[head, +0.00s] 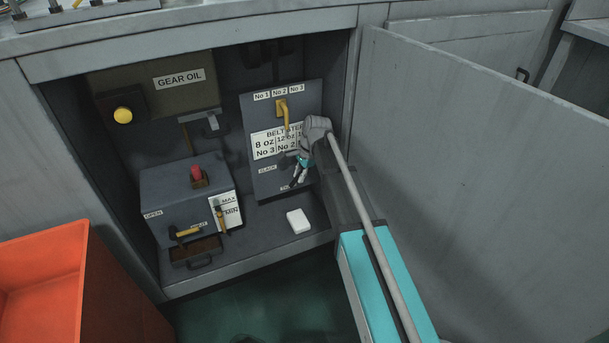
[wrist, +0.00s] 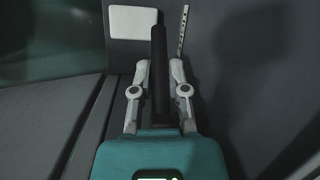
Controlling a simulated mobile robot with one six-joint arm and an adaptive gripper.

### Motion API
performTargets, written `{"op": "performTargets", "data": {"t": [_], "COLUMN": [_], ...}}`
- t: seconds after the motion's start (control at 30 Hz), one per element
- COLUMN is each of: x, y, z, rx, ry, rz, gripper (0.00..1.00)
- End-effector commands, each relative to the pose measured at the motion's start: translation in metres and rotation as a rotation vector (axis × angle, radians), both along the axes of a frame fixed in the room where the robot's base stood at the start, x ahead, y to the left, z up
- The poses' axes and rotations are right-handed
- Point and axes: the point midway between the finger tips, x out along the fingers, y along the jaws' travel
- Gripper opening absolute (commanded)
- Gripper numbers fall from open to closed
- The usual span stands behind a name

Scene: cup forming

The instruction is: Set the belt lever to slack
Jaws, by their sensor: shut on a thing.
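The belt panel (head: 270,185) stands upright at the back right of the open cabinet. It has a "SLACK" label (head: 267,169) on its left and another label, mostly hidden, near its lower edge. My gripper (head: 298,173) is in front of the panel's lower right part. In the wrist view my gripper (wrist: 158,95) is shut on a long black bar, which I take as the belt lever (wrist: 160,60); it lies between both fingers. In the head view my gripper and arm hide most of the lever and its pivot.
A yellow handle (head: 283,108) is higher on the same panel. A grey box with a red knob (head: 196,172) stands left. The open door (head: 480,170) borders the right; an orange bin (head: 45,285) stands front left.

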Motion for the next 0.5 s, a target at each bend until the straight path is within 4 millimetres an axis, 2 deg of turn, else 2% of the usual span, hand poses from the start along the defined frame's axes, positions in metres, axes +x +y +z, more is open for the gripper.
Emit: {"op": "performTargets", "data": {"t": [0.03,0.17,0.2,0.27,0.5], "x": [0.0071,0.0073,0.0073,0.0071,0.0061], "y": [0.0044,0.0046,0.0046,0.0046,0.0036], "z": [0.001,0.0011,0.0011,0.0011,0.0009], "rx": [0.01,0.01,0.01,0.01,0.008], "ry": [-0.014,-0.014,-0.014,-0.012,-0.013], "rz": [-0.003,-0.003,-0.003,-0.003,-0.002], "gripper": [0.0,0.0,0.26,0.35,0.35]}}
